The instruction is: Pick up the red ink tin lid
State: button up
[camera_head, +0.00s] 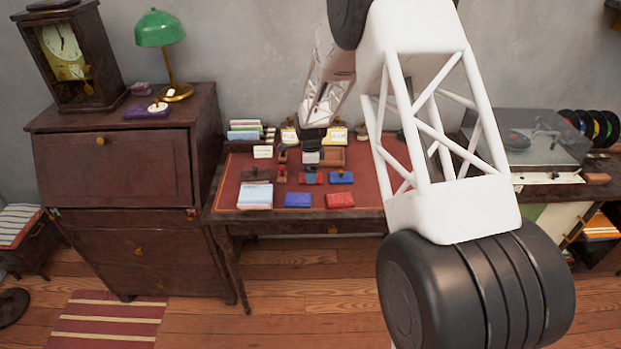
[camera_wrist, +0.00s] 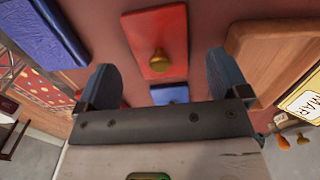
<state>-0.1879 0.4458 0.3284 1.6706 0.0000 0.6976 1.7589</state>
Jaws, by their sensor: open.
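The red ink tin lid (camera_wrist: 152,28) is a flat red plate with a brass knob (camera_wrist: 159,62). It lies on the red desk top, and in the head view the lid (camera_head: 311,180) shows partly below my gripper. My gripper (camera_head: 311,168) is above the lid, with its blue fingers apart. In the wrist view the gripper (camera_wrist: 162,78) has the knob lying between the lines of its two fingers, with nothing held. I cannot tell the exact height left between fingertips and knob.
A blue knobbed lid (camera_head: 341,178) lies just right of the red lid. A blue tin (camera_head: 298,200) and a red tin (camera_head: 339,200) are nearer the front edge. A wooden tray (camera_wrist: 270,45) is close beyond one finger. Stamps and a pale paper stack (camera_head: 255,196) stand left.

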jog(key=shift+f, duration=1.25)
jog(key=c, duration=1)
jog(key=shift+r, duration=0.15)
jog(key=shift+r, duration=0.55)
jog(key=shift+s+r, duration=0.2)
jog(key=shift+r, duration=0.4)
jog(key=shift+s+r, duration=0.2)
jog(key=shift+r, duration=0.35)
jog(key=s+d, duration=0.1)
jog(key=s, duration=0.4)
jog(key=s+d+r, duration=0.1)
jog(key=s, duration=0.4)
jog(key=s+d, duration=0.1)
jog(key=s, duration=0.4)
jog(key=shift+r, duration=0.15)
